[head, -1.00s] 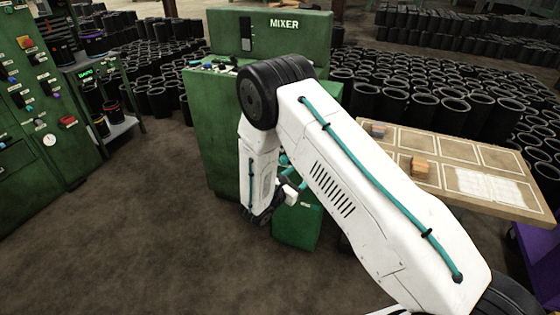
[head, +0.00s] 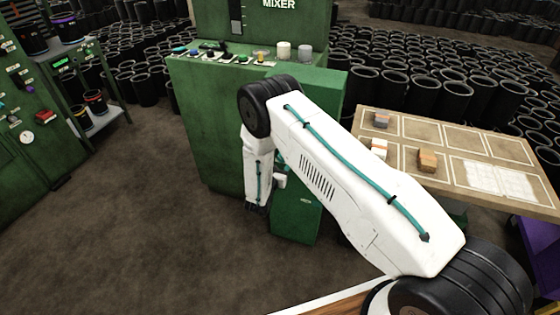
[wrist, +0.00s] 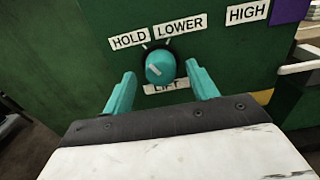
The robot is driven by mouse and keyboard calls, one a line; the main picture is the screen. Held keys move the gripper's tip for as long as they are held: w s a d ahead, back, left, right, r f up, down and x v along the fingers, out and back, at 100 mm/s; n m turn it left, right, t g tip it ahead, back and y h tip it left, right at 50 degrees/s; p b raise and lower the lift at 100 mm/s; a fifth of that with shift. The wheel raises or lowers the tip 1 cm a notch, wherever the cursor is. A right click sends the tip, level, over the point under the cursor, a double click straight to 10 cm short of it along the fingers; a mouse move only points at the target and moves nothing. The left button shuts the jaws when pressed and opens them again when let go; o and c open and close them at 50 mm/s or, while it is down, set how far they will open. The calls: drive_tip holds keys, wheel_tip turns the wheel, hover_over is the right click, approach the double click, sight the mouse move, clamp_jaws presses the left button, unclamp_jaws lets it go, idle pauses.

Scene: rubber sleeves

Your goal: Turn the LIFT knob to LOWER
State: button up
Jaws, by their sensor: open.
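The LIFT knob (wrist: 160,67) is a round teal knob on a green panel in the wrist view. HOLD (wrist: 129,39) is printed at its upper left, LOWER (wrist: 180,27) at its upper right and LIFT below it. The knob's pale mark lies on its left half, on the HOLD side. My gripper (wrist: 160,69) is open, with one teal finger on each side of the knob. Gaps show between the fingers and the knob. In the head view the knob cannot be seen, and my arm hides most of the gripper.
The green MIXER machine (head: 215,120) stands in front of me. A HIGH label (wrist: 247,13) is right of LOWER. A table (head: 410,130) with several blocks stands at the right, with black rubber sleeves (head: 440,95) behind it. The floor at left is clear.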

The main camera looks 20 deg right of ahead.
drive_tip(key=shift+w+d, duration=0.35)
drive_tip(key=shift+w, duration=0.05)
drive_tip(key=c, duration=1)
